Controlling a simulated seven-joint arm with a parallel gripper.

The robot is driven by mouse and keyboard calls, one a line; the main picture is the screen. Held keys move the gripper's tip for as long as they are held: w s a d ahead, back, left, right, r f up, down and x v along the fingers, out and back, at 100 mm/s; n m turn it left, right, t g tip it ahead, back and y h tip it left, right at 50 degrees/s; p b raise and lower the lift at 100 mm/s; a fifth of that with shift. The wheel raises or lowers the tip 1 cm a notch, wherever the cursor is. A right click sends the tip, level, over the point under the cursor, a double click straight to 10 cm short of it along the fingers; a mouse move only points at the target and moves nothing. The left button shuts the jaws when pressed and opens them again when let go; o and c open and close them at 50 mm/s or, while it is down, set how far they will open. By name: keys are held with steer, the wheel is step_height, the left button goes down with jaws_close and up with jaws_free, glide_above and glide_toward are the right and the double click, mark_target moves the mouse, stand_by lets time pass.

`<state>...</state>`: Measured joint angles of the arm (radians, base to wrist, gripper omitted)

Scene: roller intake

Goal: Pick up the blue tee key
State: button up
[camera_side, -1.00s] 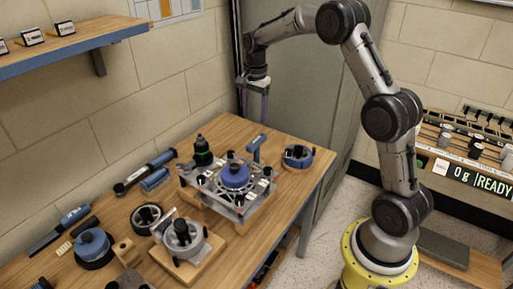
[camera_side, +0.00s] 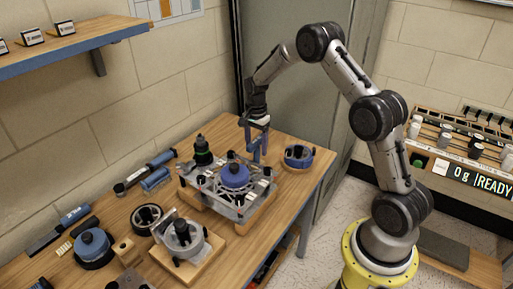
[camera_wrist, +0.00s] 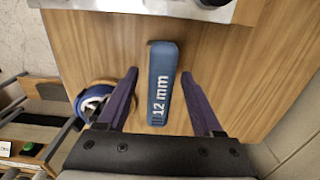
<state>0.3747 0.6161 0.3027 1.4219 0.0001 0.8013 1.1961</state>
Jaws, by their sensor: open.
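The blue tee key (camera_wrist: 162,75) stands out in the wrist view as a long blue handle marked "12 mm", lying between my two open fingers with a gap on each side. In the side view the blue tee key (camera_side: 255,150) is at the back of the bench, partly hidden by my fingers. My gripper (camera_side: 257,140) is pointing down over it. In the wrist view my gripper (camera_wrist: 160,72) has its purple fingers spread on either side of the handle, touching neither side. The key's lower shaft is hidden.
A blue-and-grey round part (camera_side: 298,157) sits close to the right of the key; it shows in the wrist view too (camera_wrist: 95,100). A metal plate assembly with a blue knob (camera_side: 235,176) stands in front. The wooden bench (camera_side: 292,215) ends at the right.

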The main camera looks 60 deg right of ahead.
mark_target(257, 155)
steer(key=shift+f, duration=1.2)
jaws_close()
steer(key=shift+r, duration=0.1)
stand_by(0.4)
